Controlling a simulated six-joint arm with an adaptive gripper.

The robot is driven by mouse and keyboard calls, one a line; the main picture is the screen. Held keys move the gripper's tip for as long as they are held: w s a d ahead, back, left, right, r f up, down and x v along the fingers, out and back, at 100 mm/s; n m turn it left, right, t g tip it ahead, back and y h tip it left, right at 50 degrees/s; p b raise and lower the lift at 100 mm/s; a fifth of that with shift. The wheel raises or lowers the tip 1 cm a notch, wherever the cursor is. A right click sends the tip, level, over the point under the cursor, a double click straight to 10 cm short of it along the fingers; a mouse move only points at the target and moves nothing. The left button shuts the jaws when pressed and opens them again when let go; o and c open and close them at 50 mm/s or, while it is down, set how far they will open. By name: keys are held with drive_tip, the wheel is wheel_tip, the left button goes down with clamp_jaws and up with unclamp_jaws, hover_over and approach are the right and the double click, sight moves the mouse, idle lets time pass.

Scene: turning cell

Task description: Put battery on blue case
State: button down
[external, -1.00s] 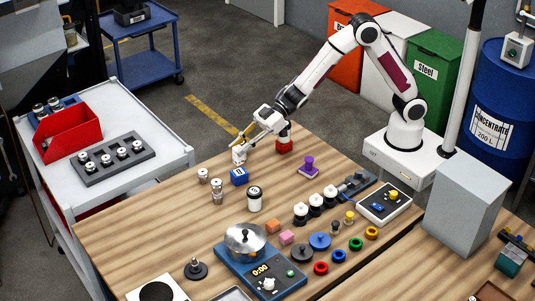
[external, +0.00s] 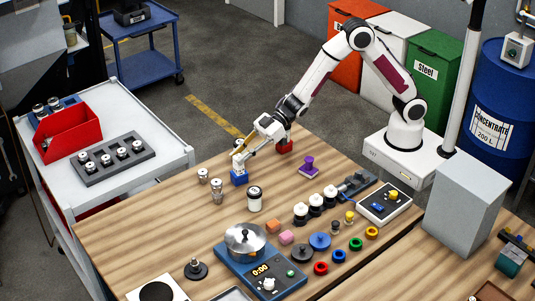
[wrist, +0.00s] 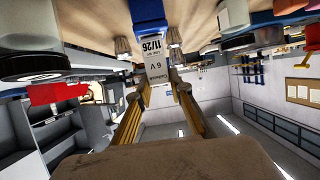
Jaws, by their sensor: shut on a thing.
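The battery (external: 238,165) is a pale block, and in the wrist view its label (wrist: 158,66) reads 6 V and 11/26. My gripper (external: 242,153) is shut on it, with one finger on each side. The blue case (external: 239,178) stands on the wooden table below the battery, and it also shows at the top of the wrist view (wrist: 149,14). The battery is upright directly over the case, with its lower end at the case top. I cannot tell whether it rests there.
A purple-handled stamp (external: 309,166) lies to the right.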

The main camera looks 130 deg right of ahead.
drive_tip(key=shift+f, duration=0.1)
drive_tip(key=c, duration=1.8)
unclamp_jaws()
drive_tip(key=shift+v, duration=6.1)
drive_tip(key=shift+w, duration=0.1)
drive_tip(key=shift+r, duration=0.25)
